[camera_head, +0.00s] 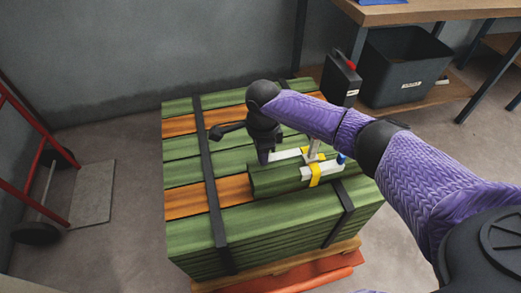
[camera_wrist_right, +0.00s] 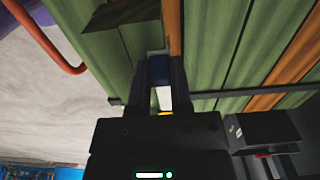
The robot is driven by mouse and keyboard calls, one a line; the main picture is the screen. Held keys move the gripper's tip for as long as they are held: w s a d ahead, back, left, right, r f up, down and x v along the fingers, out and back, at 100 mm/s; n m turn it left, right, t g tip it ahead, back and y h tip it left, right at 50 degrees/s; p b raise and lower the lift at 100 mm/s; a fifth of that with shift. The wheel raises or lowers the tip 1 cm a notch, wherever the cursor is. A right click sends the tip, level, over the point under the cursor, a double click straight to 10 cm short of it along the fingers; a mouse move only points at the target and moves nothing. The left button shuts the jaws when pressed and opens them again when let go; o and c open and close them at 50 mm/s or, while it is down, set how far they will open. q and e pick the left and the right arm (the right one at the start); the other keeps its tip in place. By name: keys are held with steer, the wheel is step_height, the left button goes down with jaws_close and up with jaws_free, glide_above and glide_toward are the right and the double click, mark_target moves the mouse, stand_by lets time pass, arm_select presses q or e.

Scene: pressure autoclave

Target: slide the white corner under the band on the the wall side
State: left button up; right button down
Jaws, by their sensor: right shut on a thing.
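Two black bands, a left one (camera_head: 209,170) and a right one (camera_head: 340,215), run over a stack of green and orange boards (camera_head: 200,232). The stack is below the grey wall. My right gripper (camera_head: 264,157) is over the top of the stack, between the bands. It is shut on a pale piece that seems to be the white corner (camera_head: 285,153), partly hidden by the gripper and arm. In the right wrist view, white and blue patches show between the fingers (camera_wrist_right: 162,80). A short green block (camera_head: 275,180) with yellow and white parts lies beside it. My left gripper is out of view.
A red hand truck (camera_head: 35,140) stands at the left. A black bin (camera_head: 405,65) and a dark case with a red part (camera_head: 341,78) are at the back right, by a wooden table (camera_head: 425,12).

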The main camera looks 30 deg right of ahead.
mark_target(282, 155)
steer(key=shift+s+d+r+p, duration=0.15)
steer(key=shift+d+p, duration=0.25)
steer(key=shift+p, duration=0.05)
steer(key=shift+s+d, duration=0.1)
steer(key=shift+d, duration=0.25)
steer(key=shift+s+d+p, duration=0.25)
steer(key=shift+d+p, duration=0.35)
steer(key=shift+d, duration=0.4)
steer(key=shift+s+d, duration=0.15)
steer(key=shift+d, duration=0.55)
